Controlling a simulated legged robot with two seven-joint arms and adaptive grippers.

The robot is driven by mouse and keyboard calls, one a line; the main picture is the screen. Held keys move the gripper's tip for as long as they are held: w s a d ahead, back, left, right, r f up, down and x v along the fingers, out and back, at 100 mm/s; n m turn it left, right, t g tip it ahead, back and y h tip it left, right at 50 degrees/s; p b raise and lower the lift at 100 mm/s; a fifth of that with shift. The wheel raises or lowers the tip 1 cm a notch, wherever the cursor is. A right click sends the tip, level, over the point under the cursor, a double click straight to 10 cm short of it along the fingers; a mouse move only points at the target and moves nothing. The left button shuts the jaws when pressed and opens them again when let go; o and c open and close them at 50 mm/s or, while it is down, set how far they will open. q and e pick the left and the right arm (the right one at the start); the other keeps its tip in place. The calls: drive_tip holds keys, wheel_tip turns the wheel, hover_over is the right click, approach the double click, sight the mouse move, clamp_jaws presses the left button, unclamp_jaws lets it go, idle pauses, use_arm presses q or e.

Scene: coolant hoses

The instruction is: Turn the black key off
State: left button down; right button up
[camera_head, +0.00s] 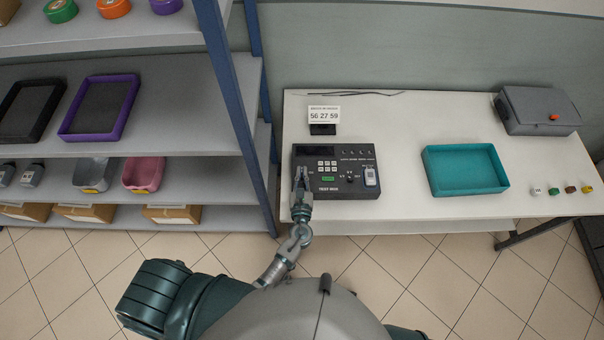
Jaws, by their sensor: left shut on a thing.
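A dark test box (335,190) stands on the white table, with a keypad (327,166), a green button (328,179), small dark knobs (350,176) and a white-and-blue piece (371,177) on its panel. My left gripper (301,174) is over the left part of the panel, pointing away from me. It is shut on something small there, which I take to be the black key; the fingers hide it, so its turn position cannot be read. My right gripper is not in view.
A card reading 56 27 59 (324,114) stands behind the box. A teal tray (430,184), a grey case (540,110) and several small coloured pieces (554,191) are to the right. A shelf rack with a blue post (231,100) is close on the left.

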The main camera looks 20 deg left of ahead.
use_arm(q)
drive_tip(key=shift+r+y, duration=0.1)
drive_tip(key=shift+y, duration=0.2)
drive_tip(key=c, duration=1.3)
unclamp_jaws()
drive_tip(key=shift+d, duration=0.1)
drive_tip(key=v, duration=1.2)
